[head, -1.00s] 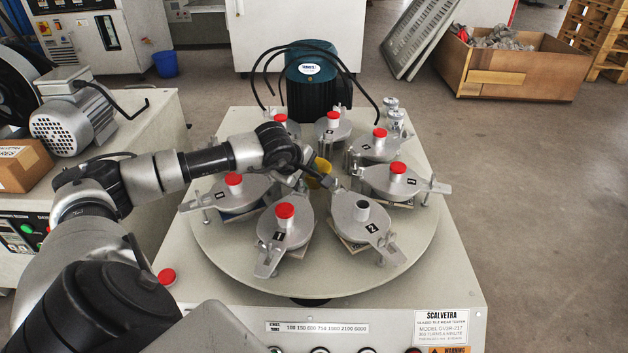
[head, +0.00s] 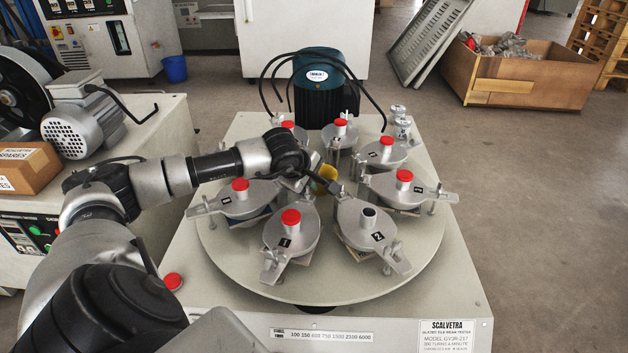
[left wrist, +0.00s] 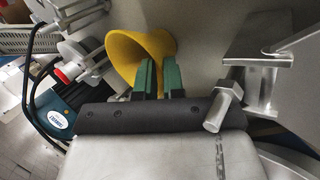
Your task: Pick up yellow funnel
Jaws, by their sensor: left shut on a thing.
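The yellow funnel (head: 326,179) is near the middle of the round turntable (head: 318,276), among the clamped stations. My left gripper (head: 316,184) reaches in from the left and is shut on the funnel. In the left wrist view the funnel (left wrist: 138,56) shows its wide mouth, and the green fingers (left wrist: 158,76) of my left gripper are against it. In the head view my gripper and wrist hide part of the funnel. I cannot tell whether it still touches the turntable. My right gripper is not in view.
Several metal stations surround the funnel closely, most with red caps; station 2 (head: 367,225) has an open tube. A dark green motor (head: 318,85) with looping black cables stands behind. A red button (head: 173,281) is at the machine's front left.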

